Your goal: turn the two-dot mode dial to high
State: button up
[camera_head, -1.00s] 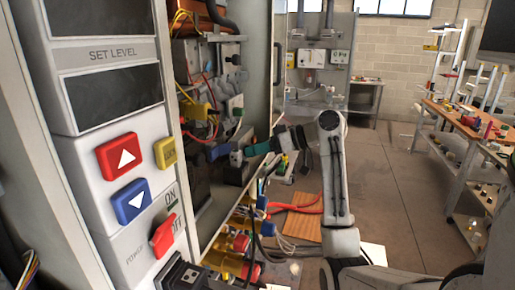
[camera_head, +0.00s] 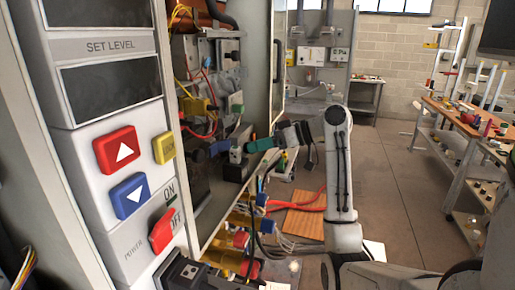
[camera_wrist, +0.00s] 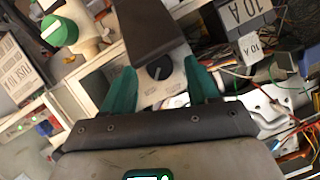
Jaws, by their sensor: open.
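A dark round dial (camera_wrist: 159,68) with a light pointer line sits on a pale plate in the wrist view. Its dots are too small to read, so I cannot tell if it is the two-dot mode dial. My gripper (camera_wrist: 158,76) is open, with one green finger on each side of this dial in the picture. I see no contact and cannot judge the gap in depth. A black part with white dots (camera_head: 190,271) shows at the bottom.
A dark bar (camera_wrist: 150,28) reaches in above the dial. A green knob (camera_wrist: 60,30) is at upper left, and wires (camera_wrist: 285,110) are at right. In the head view, the panel with red (camera_head: 116,149) and blue (camera_head: 130,195) buttons is at left. Open floor (camera_head: 390,170) is at right.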

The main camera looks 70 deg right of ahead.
jog(key=b+v, duration=0.2)
jog(key=v, duration=0.7)
jog(key=shift+s, duration=0.25)
jog(key=shift+d, duration=0.1)
